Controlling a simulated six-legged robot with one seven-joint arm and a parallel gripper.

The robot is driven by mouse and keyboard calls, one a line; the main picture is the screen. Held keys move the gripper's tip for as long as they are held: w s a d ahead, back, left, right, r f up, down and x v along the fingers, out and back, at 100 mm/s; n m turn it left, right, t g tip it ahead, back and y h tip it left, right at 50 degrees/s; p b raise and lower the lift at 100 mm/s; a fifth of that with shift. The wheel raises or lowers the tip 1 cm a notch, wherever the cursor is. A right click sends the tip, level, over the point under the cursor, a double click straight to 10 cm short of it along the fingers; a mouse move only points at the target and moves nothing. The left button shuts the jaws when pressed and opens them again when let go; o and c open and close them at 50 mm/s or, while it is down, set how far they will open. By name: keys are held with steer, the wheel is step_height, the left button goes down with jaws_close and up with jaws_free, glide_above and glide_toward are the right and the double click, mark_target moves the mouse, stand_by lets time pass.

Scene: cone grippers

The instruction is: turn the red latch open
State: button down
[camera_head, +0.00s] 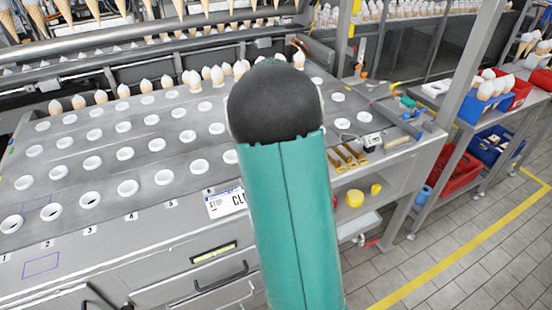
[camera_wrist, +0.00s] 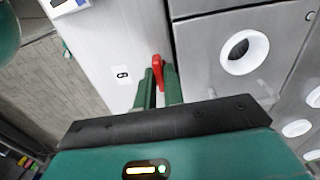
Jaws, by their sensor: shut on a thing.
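The red latch (camera_wrist: 157,66) shows in the wrist view as a small red lever beside the seam between a pale metal strip and a darker grey plate. My gripper (camera_wrist: 159,82) has its two green fingers closed around the latch, with the red end sticking out past the fingertips. In the head view my teal and black arm covers the middle of the machine, so the latch and the gripper are hidden there.
The grey plate has rows of white-rimmed holes (camera_wrist: 244,52); several cones (camera_head: 195,82) stand along its back. A label with the number 6 (camera_wrist: 122,75) is left of the latch. Brass parts (camera_head: 347,156) and tools lie at the right. Red and blue bins (camera_head: 460,180) stand farther right.

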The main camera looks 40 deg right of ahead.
steer(key=shift+r, duration=0.1)
stand_by(0.3)
steer(key=c, duration=1.5)
jaws_free()
step_height(320, 180, up, 14)
